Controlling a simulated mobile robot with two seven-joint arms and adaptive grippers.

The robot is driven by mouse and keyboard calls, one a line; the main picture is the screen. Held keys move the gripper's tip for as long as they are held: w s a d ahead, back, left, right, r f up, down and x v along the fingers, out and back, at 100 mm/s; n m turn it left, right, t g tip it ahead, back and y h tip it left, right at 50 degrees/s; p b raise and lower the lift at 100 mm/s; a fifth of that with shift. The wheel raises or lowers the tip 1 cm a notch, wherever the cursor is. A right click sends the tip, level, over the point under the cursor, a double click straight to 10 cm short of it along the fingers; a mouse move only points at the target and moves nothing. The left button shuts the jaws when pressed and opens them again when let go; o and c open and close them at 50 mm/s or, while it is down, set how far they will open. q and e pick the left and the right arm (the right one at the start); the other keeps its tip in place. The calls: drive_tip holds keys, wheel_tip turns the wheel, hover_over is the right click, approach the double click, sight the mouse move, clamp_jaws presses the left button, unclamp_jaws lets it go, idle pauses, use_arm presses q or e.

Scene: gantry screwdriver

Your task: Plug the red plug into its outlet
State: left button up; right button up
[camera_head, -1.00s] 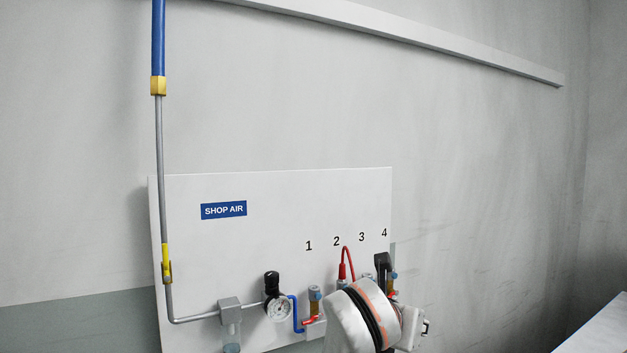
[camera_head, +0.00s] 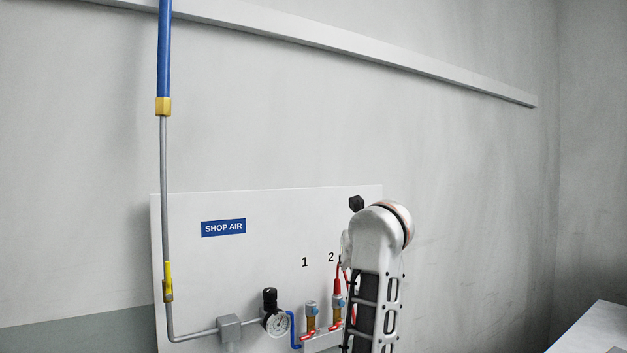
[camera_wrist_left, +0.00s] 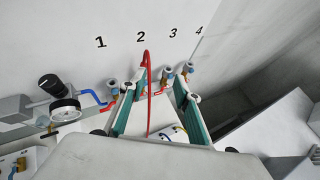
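The red plug (camera_head: 337,286) stands upright at the top of the outlet (camera_head: 338,301) under number 2 in the head view. I cannot tell whether it is seated there. Its red hose (camera_wrist_left: 149,90) arches up and hangs down in the left wrist view. My left gripper (camera_wrist_left: 155,85) is open, its green-lined fingers spread wide on either side of the hanging hose. The finger at left hides much of the area under number 2. In the head view one of my arm links covers the outlets to the right of 2. My right gripper is not in view.
Outlet 1 (camera_head: 311,308) and a pressure gauge (camera_head: 275,322) are left of the plug. Outlets 3 (camera_wrist_left: 167,75) and 4 (camera_wrist_left: 190,69) show in the left wrist view. A table edge (camera_head: 590,327) is at right.

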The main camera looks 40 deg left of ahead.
use_arm(q)
drive_tip(key=s+a+r+n+g+y, duration=0.1)
drive_tip(key=a+r+n, duration=0.1)
drive_tip(key=r, duration=0.4)
drive_tip(key=a+r+n+g+y, duration=0.1)
drive_tip(key=a+r+n+g, duration=0.1)
drive_tip(key=a+r, duration=0.3)
drive_tip(key=s+a+r+n+g+y, duration=0.1)
drive_tip(key=a+r+g, duration=0.1)
drive_tip(key=r, duration=0.5)
drive_tip(key=shift+s+a+n, duration=0.3)
drive_tip(key=shift+a+n, duration=0.1)
drive_tip(key=shift+a, duration=0.4)
drive_tip(key=shift+s+a+r+g, duration=0.15)
drive_tip(key=shift+r+g, duration=0.15)
drive_tip(key=shift+r, duration=0.2)
